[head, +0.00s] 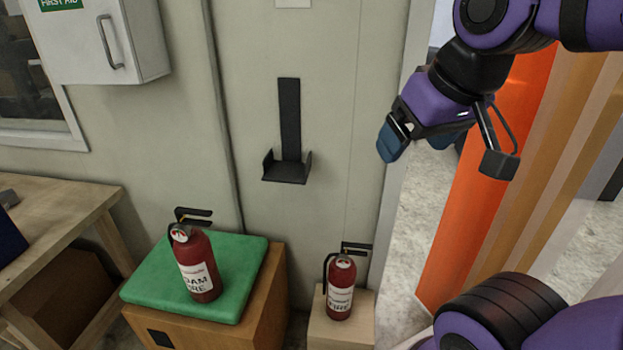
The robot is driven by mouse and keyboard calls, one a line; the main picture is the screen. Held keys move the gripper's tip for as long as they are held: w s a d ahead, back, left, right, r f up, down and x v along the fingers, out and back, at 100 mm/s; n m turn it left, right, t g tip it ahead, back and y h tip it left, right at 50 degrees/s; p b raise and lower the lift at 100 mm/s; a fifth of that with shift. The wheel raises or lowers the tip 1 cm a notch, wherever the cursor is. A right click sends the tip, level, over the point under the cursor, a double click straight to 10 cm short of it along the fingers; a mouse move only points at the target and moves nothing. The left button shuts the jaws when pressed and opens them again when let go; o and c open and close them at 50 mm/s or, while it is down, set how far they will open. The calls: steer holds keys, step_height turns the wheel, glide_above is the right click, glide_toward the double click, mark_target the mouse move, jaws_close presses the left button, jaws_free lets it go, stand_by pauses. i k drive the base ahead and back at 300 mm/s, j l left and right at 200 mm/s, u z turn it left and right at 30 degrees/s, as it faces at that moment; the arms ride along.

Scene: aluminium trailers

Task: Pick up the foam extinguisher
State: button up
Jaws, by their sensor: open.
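The foam extinguisher (196,264) is a red cylinder with a black handle and a white label on which "OAM" and "IRE" can be read. It stands upright on a green pad (147,285) on top of a wooden box (265,300), at the lower left of the head view. My gripper (445,155) is at the upper right, open and empty, well above and to the right of the foam extinguisher and apart from it.
A second red extinguisher (340,288) stands on a lower pale block (325,336) to the right. A black wall bracket (290,135) is empty. A first aid cabinet (110,45) hangs upper left; a wooden table (75,215) is at left. An orange panel (490,190) stands behind my gripper.

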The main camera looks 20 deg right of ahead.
mark_target(192, 249)
steer(key=i+u, duration=0.25)
steer(key=u, duration=0.15)
steer(key=i+u, duration=0.35)
steer(key=i+l+u, duration=0.15)
steer(key=u, duration=0.25)
